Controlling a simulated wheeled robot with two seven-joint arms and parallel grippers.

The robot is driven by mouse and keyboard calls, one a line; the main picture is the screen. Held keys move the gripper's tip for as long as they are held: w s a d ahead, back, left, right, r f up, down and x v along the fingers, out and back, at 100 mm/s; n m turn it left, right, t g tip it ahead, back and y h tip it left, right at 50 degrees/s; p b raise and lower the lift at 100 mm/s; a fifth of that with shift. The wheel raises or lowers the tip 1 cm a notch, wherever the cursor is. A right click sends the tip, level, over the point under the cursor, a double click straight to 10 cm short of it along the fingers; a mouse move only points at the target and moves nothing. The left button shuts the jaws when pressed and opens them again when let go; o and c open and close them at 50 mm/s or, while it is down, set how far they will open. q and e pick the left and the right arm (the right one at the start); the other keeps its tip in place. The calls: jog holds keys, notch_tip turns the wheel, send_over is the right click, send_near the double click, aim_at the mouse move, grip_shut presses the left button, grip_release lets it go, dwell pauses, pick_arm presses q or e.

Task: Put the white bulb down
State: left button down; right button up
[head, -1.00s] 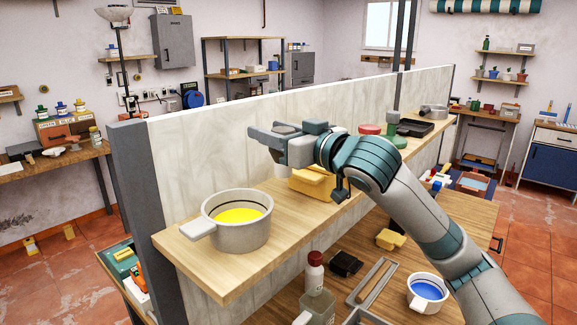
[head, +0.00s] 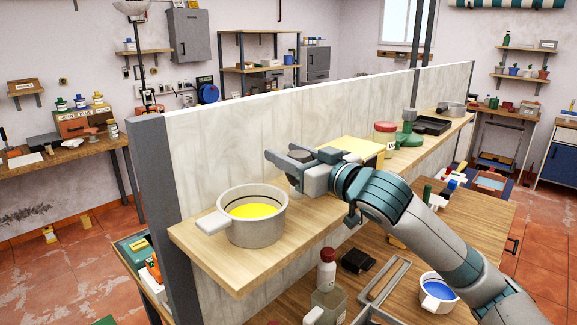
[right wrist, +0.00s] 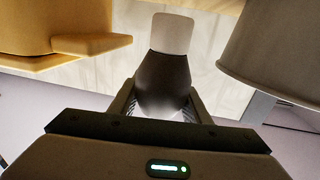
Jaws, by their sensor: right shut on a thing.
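My right gripper (head: 287,170) is shut on the white bulb, over the wooden shelf between a grey pot and a yellow box. In the right wrist view the bulb (right wrist: 165,82) sits between the two fingers, its body dark in shade and its pale cap (right wrist: 172,33) pointing away from the gripper. I cannot tell whether the bulb touches the shelf (head: 222,262). My left gripper is out of view.
The grey pot (head: 265,232) with yellow paint stands close at the left of the gripper. The yellow box (head: 350,149) is close behind it. A red-lidded jar (head: 384,138) stands further along. A pale partition (head: 230,140) backs the shelf. Bare shelf lies before the pot.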

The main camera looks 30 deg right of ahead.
jog(key=shift+f, duration=1.4)
jog(key=shift+f, duration=0.1)
jog(key=o, duration=1.2)
